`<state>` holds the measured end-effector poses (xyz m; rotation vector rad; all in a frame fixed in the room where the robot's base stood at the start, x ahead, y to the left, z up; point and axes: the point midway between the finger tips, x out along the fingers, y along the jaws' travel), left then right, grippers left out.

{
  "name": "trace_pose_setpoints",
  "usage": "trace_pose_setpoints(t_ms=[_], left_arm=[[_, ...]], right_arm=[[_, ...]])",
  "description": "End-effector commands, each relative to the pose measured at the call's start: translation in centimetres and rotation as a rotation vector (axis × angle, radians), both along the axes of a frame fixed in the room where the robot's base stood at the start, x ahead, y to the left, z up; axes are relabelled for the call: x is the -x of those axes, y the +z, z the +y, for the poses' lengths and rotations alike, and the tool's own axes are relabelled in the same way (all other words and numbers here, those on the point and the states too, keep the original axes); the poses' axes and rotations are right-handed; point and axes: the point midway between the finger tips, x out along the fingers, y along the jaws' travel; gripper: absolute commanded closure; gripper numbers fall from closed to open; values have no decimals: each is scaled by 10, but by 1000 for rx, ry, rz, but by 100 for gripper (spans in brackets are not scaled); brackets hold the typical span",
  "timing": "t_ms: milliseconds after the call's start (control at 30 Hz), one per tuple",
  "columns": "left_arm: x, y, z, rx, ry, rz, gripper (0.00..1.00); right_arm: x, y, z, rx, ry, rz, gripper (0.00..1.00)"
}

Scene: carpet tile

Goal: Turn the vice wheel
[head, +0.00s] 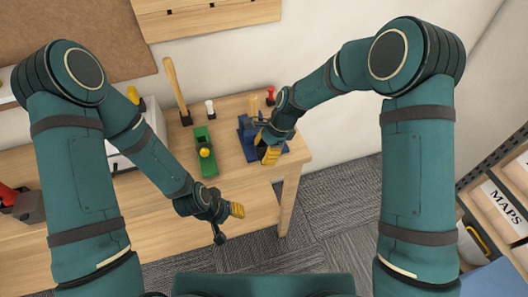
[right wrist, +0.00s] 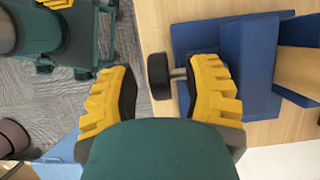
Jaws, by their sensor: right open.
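The blue vice (head: 246,137) sits near the right end of the wooden bench, partly hidden by my right gripper. In the right wrist view the vice (right wrist: 250,58) shows at the right, with a dark round wheel (right wrist: 158,75) on a short grey shaft. My right gripper (head: 268,142) is at the vice's front. Its yellow fingers (right wrist: 163,92) are open, with the wheel in the gap, nearer the right finger. I cannot tell whether they touch. My left gripper (head: 229,223) hangs empty in front of the bench, its fingers apart.
On the bench (head: 235,190), a green tool with a yellow knob (head: 203,152) lies left of the vice. A wooden-handled tool (head: 175,85), a white-topped item (head: 210,107) and a red-topped item (head: 270,95) stand behind. A shelf marked MAPS (head: 504,207) is at the right. Carpet is open between.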

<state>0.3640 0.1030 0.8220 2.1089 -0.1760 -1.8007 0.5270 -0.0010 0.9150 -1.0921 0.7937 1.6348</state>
Motion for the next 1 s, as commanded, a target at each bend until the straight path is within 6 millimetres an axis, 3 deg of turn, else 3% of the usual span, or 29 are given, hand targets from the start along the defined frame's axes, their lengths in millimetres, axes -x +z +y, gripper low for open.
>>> trace_pose_setpoints(t_ms=[333, 467, 500, 1000], left_arm=[[0, 0, 0, 0, 0, 1, 53], [0, 0, 0, 0, 0, 0, 53], [0, 0, 0, 0, 0, 0, 53], [-2, 8, 0, 0, 4, -4, 53]], right_arm=[[0, -3, 1, 0, 0, 0, 49], [0, -3, 1, 0, 0, 0, 95], [0, -3, 1, 0, 0, 0, 100], [1, -1, 3, 52, 5, -17, 100]])
